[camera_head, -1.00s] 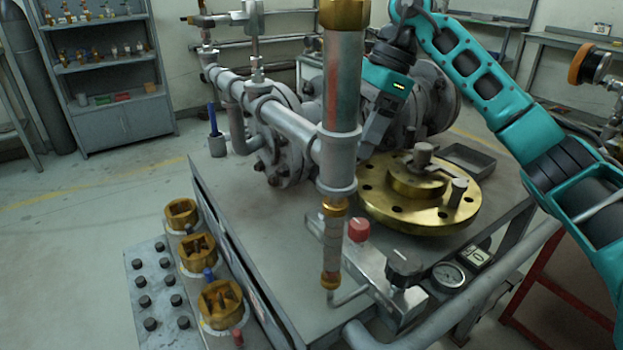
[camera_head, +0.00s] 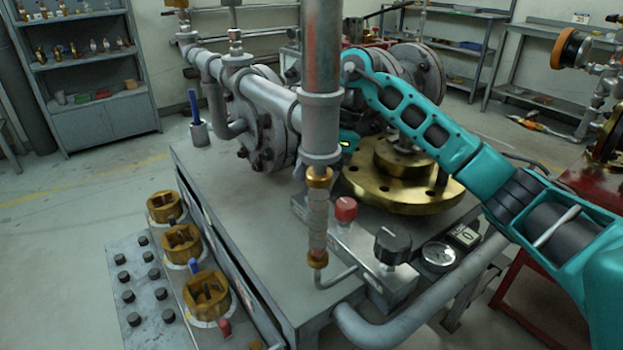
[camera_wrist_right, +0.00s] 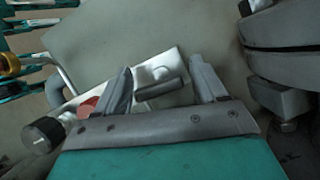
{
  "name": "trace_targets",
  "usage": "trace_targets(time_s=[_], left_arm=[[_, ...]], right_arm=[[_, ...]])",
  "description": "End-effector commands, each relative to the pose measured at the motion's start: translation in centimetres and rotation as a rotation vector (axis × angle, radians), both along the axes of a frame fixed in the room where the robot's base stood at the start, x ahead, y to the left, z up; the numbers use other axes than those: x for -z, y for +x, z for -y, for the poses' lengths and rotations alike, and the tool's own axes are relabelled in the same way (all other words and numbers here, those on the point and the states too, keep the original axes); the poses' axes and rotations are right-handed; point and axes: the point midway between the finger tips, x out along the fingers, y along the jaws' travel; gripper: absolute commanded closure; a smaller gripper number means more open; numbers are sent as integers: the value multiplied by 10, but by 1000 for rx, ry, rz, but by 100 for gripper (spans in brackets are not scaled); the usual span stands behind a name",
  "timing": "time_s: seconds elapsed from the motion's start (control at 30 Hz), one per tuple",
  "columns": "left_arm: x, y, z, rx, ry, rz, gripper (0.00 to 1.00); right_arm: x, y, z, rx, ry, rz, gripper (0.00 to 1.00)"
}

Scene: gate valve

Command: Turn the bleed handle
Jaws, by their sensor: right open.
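A manifold block (camera_head: 350,250) at the bench's front carries a red knob (camera_head: 345,208) and a black knob (camera_head: 392,246). In the right wrist view the block's pale top (camera_wrist_right: 150,75), red knob (camera_wrist_right: 86,107) and black knob (camera_wrist_right: 42,134) show again. A short grey bar (camera_wrist_right: 160,89), which looks like the bleed handle, lies at the block's far end. My right gripper (camera_wrist_right: 161,66) is open, one finger on each side of the bar; contact cannot be told. In the head view its fingers are hidden behind the upright pipe. My left gripper is out of view.
The thick upright pipe (camera_head: 321,125) stands close in front of my right wrist. A brass flange (camera_head: 400,195) lies to its right on the bench. A gauge (camera_head: 440,256) sits at the front right. The bench top on the left (camera_head: 235,210) is clear.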

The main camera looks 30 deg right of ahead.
Motion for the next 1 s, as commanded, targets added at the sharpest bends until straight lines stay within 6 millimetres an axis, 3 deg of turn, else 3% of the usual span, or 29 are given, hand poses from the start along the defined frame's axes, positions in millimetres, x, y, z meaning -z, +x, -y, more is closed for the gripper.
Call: trace_targets(time_s=[0.2,0.7,1.0], left_arm=[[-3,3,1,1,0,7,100],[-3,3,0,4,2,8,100],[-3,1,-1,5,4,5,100]], right_arm=[[0,0,0,0,0,0,29],[0,0,0,1,0,1,77],[-1,0,1,34,-1,2,78]])
